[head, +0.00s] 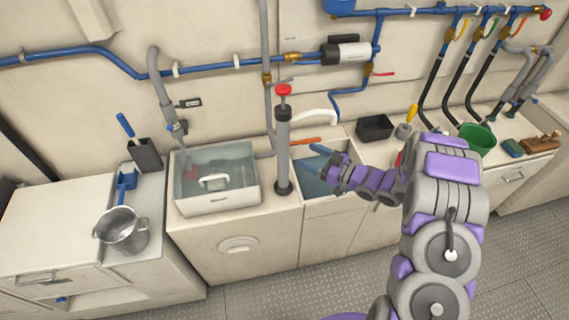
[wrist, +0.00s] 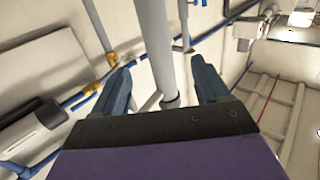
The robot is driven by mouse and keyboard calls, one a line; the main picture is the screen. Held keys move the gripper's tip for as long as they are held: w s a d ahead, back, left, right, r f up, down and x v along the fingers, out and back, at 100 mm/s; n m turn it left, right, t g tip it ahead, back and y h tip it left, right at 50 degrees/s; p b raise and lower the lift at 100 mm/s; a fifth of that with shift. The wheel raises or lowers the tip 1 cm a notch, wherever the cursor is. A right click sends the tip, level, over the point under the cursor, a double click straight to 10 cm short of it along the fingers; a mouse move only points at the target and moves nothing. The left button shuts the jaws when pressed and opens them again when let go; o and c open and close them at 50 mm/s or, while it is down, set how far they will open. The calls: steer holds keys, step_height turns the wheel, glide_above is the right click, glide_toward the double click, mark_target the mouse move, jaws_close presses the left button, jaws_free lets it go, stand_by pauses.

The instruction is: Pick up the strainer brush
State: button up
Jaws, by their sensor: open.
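A blue-handled tool (head: 126,126) stands in a dark grey holder (head: 145,155) on the left counter. A smaller blue tool (head: 127,180) lies in front of that holder, behind a metal pot. Either could be the strainer brush; I cannot tell which, as both are small in the head view. My gripper (head: 313,158) is open and empty, over the open compartment right of the upright pump, well right of both blue tools. In the wrist view my gripper (wrist: 162,84) has its dark blue fingers spread, with a grey vertical tube seen between them. Neither blue tool shows there.
The upright pump (head: 283,140) with a red knob stands between my gripper and the left counter. A clear-lidded box (head: 216,200) and the metal pot (head: 122,232) are also there. A black tray (head: 375,128) and green bucket (head: 478,140) are at right. Pipes line the wall.

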mark_target(284, 145)
steer(key=x, duration=0.3)
steer(key=b+x, duration=0.1)
steer(key=x, duration=0.2)
steer(key=f+b+x, duration=0.1)
steer(key=x, duration=0.3)
steer(key=shift+d, duration=0.1)
steer(key=shift+w+a, duration=0.25)
steer(key=shift+a, duration=0.1)
steer(key=shift+c, duration=0.4)
jaws_close()
